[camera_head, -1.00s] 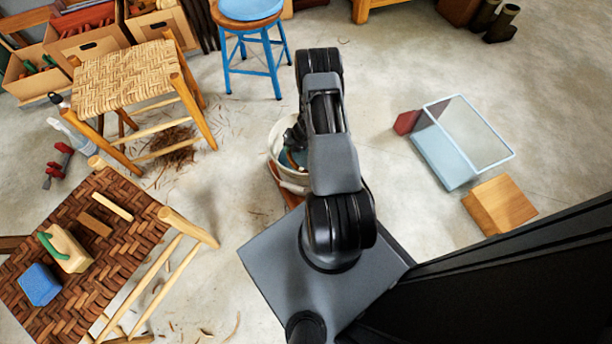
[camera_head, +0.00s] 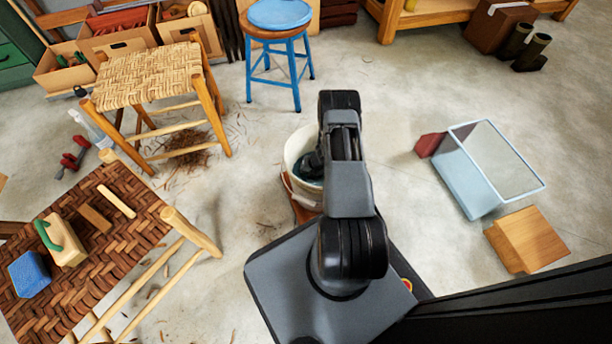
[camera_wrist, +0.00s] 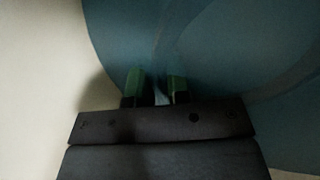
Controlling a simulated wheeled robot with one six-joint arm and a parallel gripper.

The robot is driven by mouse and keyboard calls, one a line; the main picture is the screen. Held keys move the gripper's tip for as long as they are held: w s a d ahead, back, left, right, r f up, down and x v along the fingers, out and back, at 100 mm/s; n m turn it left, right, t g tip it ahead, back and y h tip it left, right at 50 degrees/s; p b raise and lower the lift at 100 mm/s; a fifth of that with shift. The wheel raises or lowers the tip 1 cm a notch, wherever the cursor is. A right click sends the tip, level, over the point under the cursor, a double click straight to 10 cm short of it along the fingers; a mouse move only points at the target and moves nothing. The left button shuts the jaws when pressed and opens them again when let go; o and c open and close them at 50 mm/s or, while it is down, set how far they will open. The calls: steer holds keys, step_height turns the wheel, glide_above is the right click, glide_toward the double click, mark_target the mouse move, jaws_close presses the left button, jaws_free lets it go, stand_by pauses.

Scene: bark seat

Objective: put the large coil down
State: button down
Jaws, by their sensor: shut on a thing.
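My gripper (camera_wrist: 159,88) points down into a cream bucket, its green-tipped fingers close together on a thin strip of something. I take this to be the large coil, but its shape cannot be made out. The bucket (camera_head: 291,150) stands on the floor just left of my arm in the head view, with blue-green liquid (camera_head: 309,166) inside. In the wrist view the liquid (camera_wrist: 215,50) fills most of the picture, with a faint curved band in it, and the bucket's pale wall (camera_wrist: 40,80) is at left. In the head view my arm hides the fingertips.
A woven brown seat (camera_head: 85,230) with a brush (camera_head: 66,248) and a blue block (camera_head: 29,274) is at left. A pale woven stool (camera_head: 150,75) and blue stool (camera_head: 280,15) stand behind. Open floor lies between.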

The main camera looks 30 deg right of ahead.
steer(key=shift+f, duration=0.2)
steer(key=shift+f, duration=0.15)
steer(key=c, duration=1.1)
jaws_free()
steer(key=shift+r, duration=0.4)
steer(key=p+v, duration=0.5)
steer(key=v, duration=0.6)
steer(key=shift+d+r, duration=0.25)
steer(key=shift+r, duration=0.1)
steer(key=shift+r+p, duration=0.1)
steer(key=shift+p, duration=0.25)
